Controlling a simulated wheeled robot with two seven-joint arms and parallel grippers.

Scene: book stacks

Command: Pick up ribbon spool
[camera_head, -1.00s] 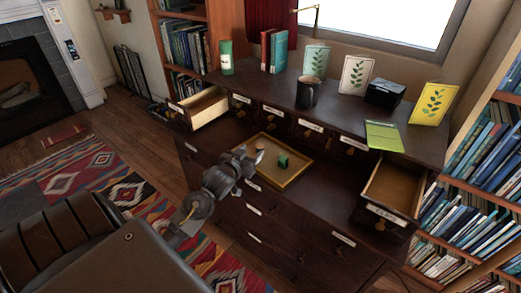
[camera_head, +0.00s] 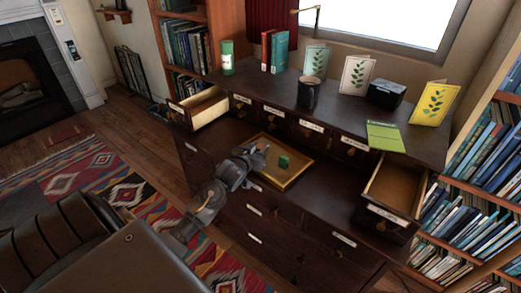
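A small green item (camera_head: 283,161), which looks like a ribbon spool, sits in a shallow wooden tray (camera_head: 292,182) on the desk's lower ledge. My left gripper (camera_head: 260,156) is over the tray's left part, left of the green item and apart from it. The small tan item seen earlier at that spot is now hidden by the gripper. It is too small and dark to see whether the fingers are open or hold that item. My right gripper is not in view.
An open drawer (camera_head: 394,190) juts out on the right, and another (camera_head: 203,109) on the left. The desk top holds a dark mug (camera_head: 308,95), cards and a black box (camera_head: 386,93). The ledge between tray and right drawer is clear.

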